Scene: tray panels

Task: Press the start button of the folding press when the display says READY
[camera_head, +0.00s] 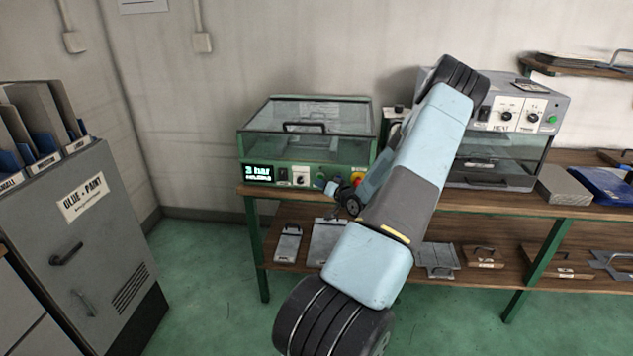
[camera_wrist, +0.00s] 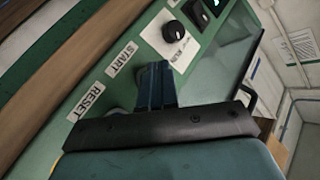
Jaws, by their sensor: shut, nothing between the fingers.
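A green machine (camera_head: 250,148) with a clear lid and a top handle stands on the wooden bench in the head view. Its display (camera_head: 258,173) reads "3 bar" with a smaller unreadable line below. In the wrist view its green panel carries a START label (camera_wrist: 122,59) and a RESET label (camera_wrist: 86,102). My gripper (camera_wrist: 155,68) is shut and empty, its blue fingers over the panel beside the START label. In the head view my gripper (camera_head: 330,187) is at the panel's right part.
A black knob (camera_wrist: 174,31) sits beyond my fingers. A red and yellow button (camera_head: 356,176) is close to my gripper. A grey heating unit (camera_head: 553,100) stands to the right, partly behind my arm. A glue and paint cabinet (camera_head: 110,235) stands left. Green floor between is clear.

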